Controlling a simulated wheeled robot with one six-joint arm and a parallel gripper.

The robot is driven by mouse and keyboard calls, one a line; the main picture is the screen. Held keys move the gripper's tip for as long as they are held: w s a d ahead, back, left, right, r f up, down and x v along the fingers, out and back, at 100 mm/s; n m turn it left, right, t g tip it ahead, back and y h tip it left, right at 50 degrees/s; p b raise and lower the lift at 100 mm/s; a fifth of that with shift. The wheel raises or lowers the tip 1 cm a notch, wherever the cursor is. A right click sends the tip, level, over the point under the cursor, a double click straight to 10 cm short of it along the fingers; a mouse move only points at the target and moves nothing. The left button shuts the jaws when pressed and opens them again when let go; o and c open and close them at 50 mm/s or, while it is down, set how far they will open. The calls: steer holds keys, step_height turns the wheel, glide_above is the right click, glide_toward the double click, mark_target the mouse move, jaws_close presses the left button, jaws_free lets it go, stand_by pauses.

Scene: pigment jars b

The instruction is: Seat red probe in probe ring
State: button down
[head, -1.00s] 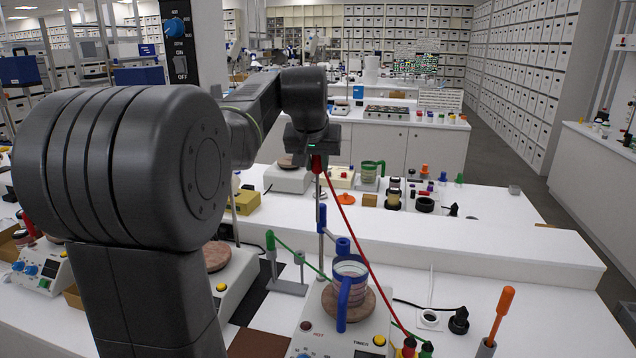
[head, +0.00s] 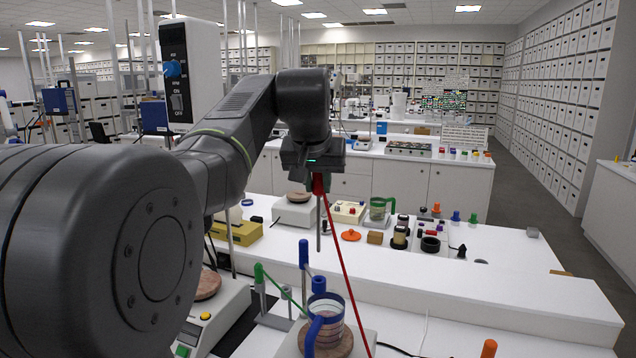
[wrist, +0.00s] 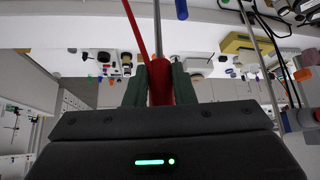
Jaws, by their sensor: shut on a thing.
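The red probe (head: 318,183) has a red grip and a thin grey metal rod hanging straight down. My gripper (head: 318,174) is shut on its red grip and holds it in the air above the front bench. In the wrist view the red grip (wrist: 160,82) sits between my two dark fingers (wrist: 160,90). A red cable (head: 345,265) runs from the grip down to the right. Below stand blue uprights; the blue piece (head: 318,284) beside the blue-rimmed beaker (head: 327,325) may be the probe ring, but I cannot tell. The rod's tip is clear of it.
A second hotplate (head: 215,310) is on the left.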

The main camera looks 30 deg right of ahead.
mark_target(319, 215)
steer(key=shift+f+b, duration=2.05)
steer(key=shift+f, duration=0.85)
steer(key=shift+p, duration=0.55)
